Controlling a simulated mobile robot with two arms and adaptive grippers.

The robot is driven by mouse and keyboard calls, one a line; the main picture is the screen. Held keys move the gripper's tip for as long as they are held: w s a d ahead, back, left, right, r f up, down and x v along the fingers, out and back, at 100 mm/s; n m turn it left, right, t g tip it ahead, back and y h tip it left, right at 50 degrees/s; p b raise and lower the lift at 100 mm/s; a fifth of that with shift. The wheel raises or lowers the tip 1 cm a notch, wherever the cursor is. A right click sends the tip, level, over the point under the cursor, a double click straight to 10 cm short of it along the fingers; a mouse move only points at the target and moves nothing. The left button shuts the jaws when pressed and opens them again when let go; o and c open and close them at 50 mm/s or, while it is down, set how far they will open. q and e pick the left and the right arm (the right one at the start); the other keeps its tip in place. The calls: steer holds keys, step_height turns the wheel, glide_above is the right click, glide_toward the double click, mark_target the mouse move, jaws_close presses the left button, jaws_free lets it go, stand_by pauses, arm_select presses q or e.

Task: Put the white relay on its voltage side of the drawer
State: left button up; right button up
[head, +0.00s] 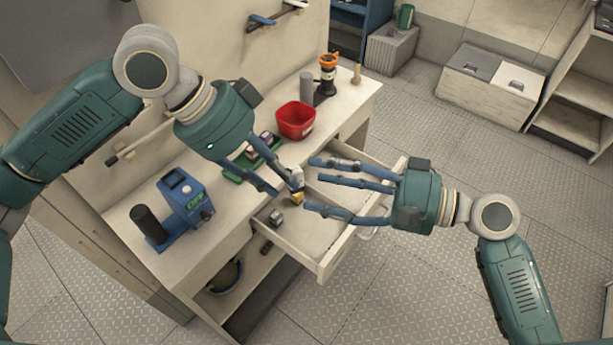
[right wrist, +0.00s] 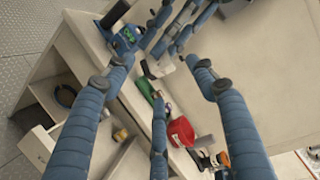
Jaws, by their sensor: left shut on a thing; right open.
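The white relay (head: 297,174) is a small pale block at the fingertips of my left gripper (head: 294,186), which is shut on it. It is held above the inner end of the open drawer (head: 303,255), near the bench edge. Inside the drawer, a grey relay (head: 276,217) sits near the left wall and a yellow one (head: 298,198) lies just below my left fingertips. My right gripper (head: 312,184) is open and empty, its fingers spread over the drawer. In the right wrist view the drawer (right wrist: 40,146) is partly hidden by my right fingers.
A green tray (head: 233,172) with relays stands on the bench behind my left fingers. A red bin (head: 295,120) is beyond it. A blue device (head: 185,208) is at the bench's near end. An orange-topped item (head: 328,62) stands at the far end.

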mark_target(304, 188)
steer(key=shift+x, duration=2.15)
steer(key=c, duration=1.2)
steer(key=o, duration=1.2)
steer(key=v, duration=1.2)
